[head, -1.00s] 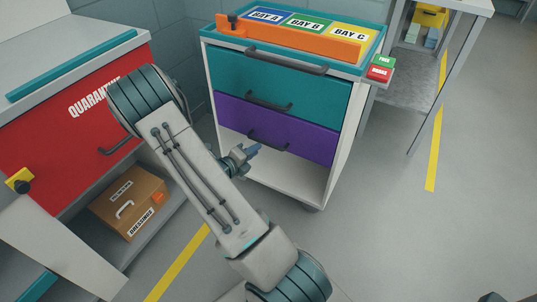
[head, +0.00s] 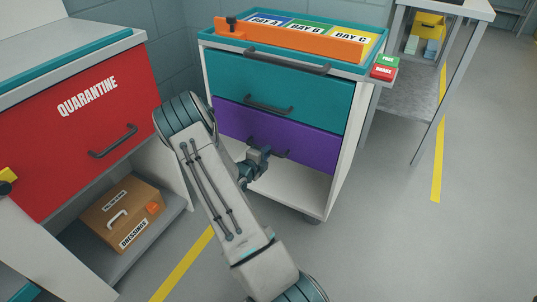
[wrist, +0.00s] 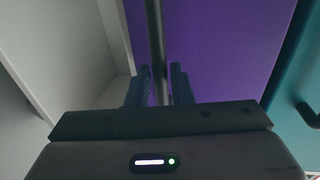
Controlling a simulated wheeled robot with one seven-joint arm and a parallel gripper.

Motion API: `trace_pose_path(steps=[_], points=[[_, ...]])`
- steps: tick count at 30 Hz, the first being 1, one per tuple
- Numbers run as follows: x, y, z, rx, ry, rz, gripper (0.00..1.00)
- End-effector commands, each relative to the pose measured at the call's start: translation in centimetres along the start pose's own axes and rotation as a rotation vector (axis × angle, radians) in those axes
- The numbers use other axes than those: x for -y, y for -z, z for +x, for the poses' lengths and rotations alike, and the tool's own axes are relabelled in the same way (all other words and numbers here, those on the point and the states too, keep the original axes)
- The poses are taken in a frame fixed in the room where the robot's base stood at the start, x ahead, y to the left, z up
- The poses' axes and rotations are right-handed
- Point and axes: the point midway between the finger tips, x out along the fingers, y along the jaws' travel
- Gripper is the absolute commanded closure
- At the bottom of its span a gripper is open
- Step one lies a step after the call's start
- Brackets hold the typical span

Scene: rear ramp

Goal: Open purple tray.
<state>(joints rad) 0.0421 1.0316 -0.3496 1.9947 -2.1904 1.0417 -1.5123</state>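The purple tray (head: 315,145) is the lower drawer of a white cart and sits shut, flush with the drawer above. Its dark bar handle (head: 284,154) is partly hidden by my gripper (head: 262,160). In the wrist view, the purple front (wrist: 215,45) fills the middle and the handle (wrist: 155,35) runs upward. My gripper (wrist: 160,72) has its two fingers on either side of the bar, with narrow gaps seeming to show between bar and fingers. The fingers look open; contact with the bar is unclear.
A teal drawer (head: 285,85) with its own handle is directly above. An orange bar (head: 290,42) and bay labels lie on the cart top. A red quarantine drawer (head: 75,140) stands left, with a brown case (head: 122,210) below.

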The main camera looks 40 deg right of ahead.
Motion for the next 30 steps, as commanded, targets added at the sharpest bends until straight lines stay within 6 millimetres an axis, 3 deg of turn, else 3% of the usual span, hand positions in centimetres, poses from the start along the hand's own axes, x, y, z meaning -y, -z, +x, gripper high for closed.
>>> trace_pose_path(steps=[6,15,18,21,26,30], points=[[-0.1,0.0,1.9,0.0,0.0,0.001,0.8],[0.0,0.0,2.1,0.001,0.0,0.0,0.8],[0.0,0.0,2.1,0.0,0.0,0.001,1.0],[0.1,0.1,2.4,0.0,0.0,0.001,1.0],[0.1,0.1,1.8,-0.002,-0.001,0.0,1.0],[-0.1,0.4,0.2,-0.006,-0.002,-0.001,1.0]])
